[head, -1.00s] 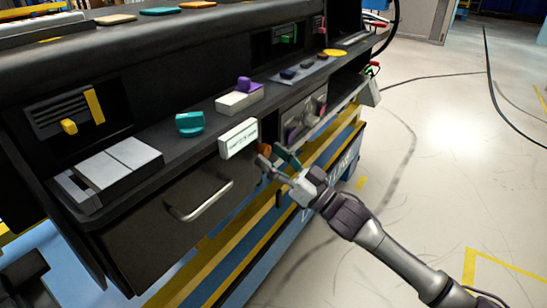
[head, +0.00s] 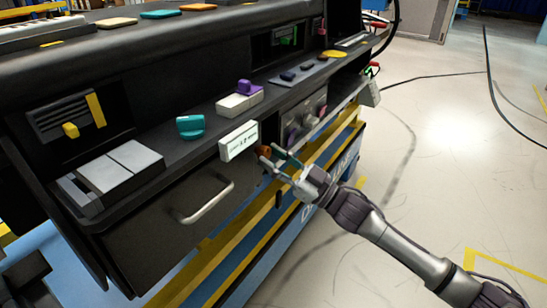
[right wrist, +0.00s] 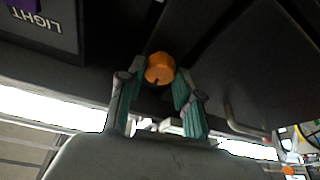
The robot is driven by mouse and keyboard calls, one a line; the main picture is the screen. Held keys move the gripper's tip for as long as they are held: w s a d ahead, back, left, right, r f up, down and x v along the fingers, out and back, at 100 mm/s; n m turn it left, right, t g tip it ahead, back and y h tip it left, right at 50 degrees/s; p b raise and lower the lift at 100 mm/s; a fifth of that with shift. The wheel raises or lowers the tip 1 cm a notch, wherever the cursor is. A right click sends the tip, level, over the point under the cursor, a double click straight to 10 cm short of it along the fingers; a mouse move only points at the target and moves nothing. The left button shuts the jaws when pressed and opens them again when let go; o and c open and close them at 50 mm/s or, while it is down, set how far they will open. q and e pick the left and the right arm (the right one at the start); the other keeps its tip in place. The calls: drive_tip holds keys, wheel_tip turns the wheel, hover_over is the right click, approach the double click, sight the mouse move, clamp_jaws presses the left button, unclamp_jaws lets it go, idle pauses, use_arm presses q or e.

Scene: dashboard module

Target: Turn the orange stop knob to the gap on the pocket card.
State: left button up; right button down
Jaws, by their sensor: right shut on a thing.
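The orange stop knob (head: 264,151) sits on the front of the dark dashboard, just right of and below a white block (head: 238,140) with small dark marks too small to read. In the right wrist view the knob (right wrist: 159,67) is round with a dark notch at its lower edge. My right gripper (head: 270,158) reaches it from the lower right, its teal-padded fingers on either side of the knob and shut on it. The fingers also show in the right wrist view (right wrist: 158,85). I cannot make out a card with a gap for certain.
A drawer with a metal handle (head: 207,203) is left of the knob. A teal knob (head: 190,127) and a purple knob (head: 244,87) stand on the ledge above. A yellow rail (head: 245,222) runs below.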

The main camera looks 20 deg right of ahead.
drive_tip(key=n+g, duration=0.1)
drive_tip(key=n, duration=0.1)
drive_tip(key=n+g+y, duration=0.1)
drive_tip(key=n, duration=0.1)
drive_tip(key=shift+w+d+r+n+p, duration=0.1)
drive_tip(key=shift+r+n+p, duration=0.05)
drive_tip(key=shift+n+p, duration=0.2)
use_arm(q)
drive_tip(key=shift+s+f+p, duration=0.15)
drive_tip(key=shift+s+f, duration=0.2)
drive_tip(key=shift+f, duration=0.55)
drive_tip(key=shift+s+f+p, duration=0.1)
drive_tip(key=shift+s+f, duration=0.3)
drive_tip(key=shift+f, duration=0.45)
drive_tip(key=shift+s+f+p, duration=0.15)
drive_tip(key=shift+s+f, duration=0.2)
drive_tip(key=shift+f, duration=0.55)
use_arm(e)
drive_tip(key=shift+n+g+y, duration=0.3)
drive_tip(key=shift+n+g, duration=0.6)
drive_tip(key=shift+n, duration=0.65)
use_arm(q)
drive_tip(key=shift+a, duration=0.1)
use_arm(e)
drive_tip(key=c, duration=0.8)
unclamp_jaws()
drive_tip(key=shift+d, duration=0.1)
drive_tip(key=v, duration=1.2)
